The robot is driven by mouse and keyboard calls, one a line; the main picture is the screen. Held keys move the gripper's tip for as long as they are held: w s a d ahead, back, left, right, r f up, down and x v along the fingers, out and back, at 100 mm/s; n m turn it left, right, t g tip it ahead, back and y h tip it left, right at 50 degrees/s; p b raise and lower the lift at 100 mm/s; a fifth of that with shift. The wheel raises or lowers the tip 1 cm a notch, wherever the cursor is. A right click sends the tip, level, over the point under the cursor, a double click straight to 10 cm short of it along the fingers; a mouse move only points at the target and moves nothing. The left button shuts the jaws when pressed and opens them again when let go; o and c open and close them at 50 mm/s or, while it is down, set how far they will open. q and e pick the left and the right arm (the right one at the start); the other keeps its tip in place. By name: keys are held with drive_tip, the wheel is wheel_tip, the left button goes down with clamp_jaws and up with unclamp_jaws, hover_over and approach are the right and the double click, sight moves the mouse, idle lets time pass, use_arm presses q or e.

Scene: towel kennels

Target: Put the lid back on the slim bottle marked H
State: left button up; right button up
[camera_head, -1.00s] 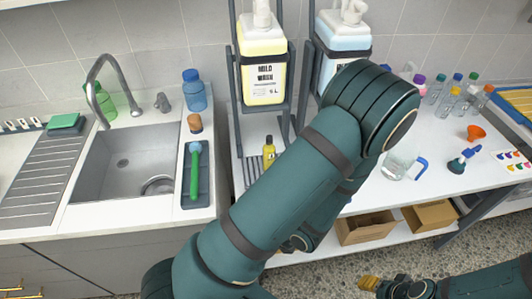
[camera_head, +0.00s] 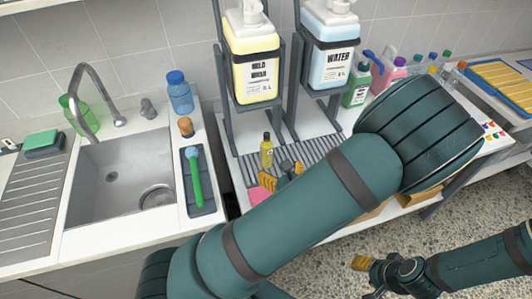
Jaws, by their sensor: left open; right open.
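I cannot read an H on any bottle. A slim yellow bottle (camera_head: 267,155) with a dark top stands upright on the ribbed drain area below the dispensers. Several small bottles with coloured caps (camera_head: 432,62) stand at the back right, partly hidden by my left arm. My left gripper (camera_head: 291,171) shows only its orange fingertips behind that arm; it is open, just right of the yellow bottle and apart from it. My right gripper (camera_head: 362,264) is open and empty at the lower right, over the floor. I cannot pick out a loose lid.
Large jugs of yellow wash (camera_head: 254,65) and blue water (camera_head: 329,65) stand in dark frames. A green jug (camera_head: 357,88) and a pink jug (camera_head: 388,70) stand right of them. A pink item (camera_head: 267,181) lies beside my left gripper. The sink (camera_head: 112,177) is at left.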

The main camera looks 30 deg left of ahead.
sight(269, 155)
use_arm(q)
drive_tip(key=b+x, duration=0.1)
drive_tip(key=x, duration=0.7)
drive_tip(key=shift+w+a+f, duration=0.15)
drive_tip(key=shift+a+f, duration=0.05)
drive_tip(key=b+x, duration=0.1)
drive_tip(key=x, duration=0.4)
drive_tip(key=shift+w+f, duration=0.1)
drive_tip(key=shift+f, duration=0.15)
drive_tip(key=c, duration=1.4)
